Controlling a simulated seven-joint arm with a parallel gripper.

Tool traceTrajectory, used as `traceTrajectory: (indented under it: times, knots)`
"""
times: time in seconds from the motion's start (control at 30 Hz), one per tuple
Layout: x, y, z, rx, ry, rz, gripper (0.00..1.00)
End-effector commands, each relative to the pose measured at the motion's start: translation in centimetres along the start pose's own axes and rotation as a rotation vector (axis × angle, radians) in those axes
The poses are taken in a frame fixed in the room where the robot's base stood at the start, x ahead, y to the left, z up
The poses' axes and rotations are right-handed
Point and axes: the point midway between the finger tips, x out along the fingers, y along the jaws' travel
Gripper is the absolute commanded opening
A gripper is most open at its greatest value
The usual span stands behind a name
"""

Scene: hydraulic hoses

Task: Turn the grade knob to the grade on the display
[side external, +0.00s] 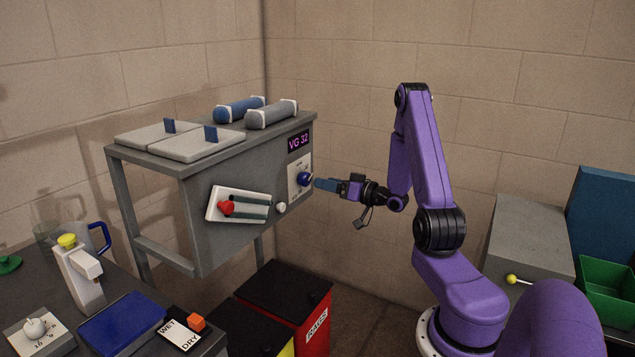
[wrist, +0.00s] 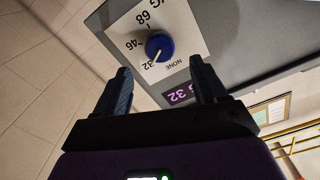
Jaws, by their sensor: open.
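The grade knob (side external: 304,179) is round and blue, on a white dial plate (side external: 294,172) on the grey cabinet's right face. In the wrist view the knob (wrist: 160,46) has a white pointer line that appears to point toward the 32 mark. The dial also carries 46, 68 and NONE. The display (side external: 299,141) above the dial reads VG 32; part of it also shows in the wrist view (wrist: 178,95). My gripper (side external: 317,183) is in front of the knob, close to it. Its blue fingers (wrist: 160,78) are open and empty, with the knob beyond their tips.
A white panel with a red knob (side external: 227,207) and a small white knob (side external: 281,207) are on the cabinet's front. A red bin (side external: 313,310) stands below. The space around my gripper is clear.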

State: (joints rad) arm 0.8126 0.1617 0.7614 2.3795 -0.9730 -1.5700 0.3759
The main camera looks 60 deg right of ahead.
Motion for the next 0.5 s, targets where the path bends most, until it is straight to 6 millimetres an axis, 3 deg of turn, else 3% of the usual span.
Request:
traceTrajectory:
  times: [0.2,0.5]
  knots:
    - [-4.2,0.1,0.0,0.002,0.001,0.004,0.71]
    - [-6.7,0.0,0.0,0.001,0.000,0.001,0.71]
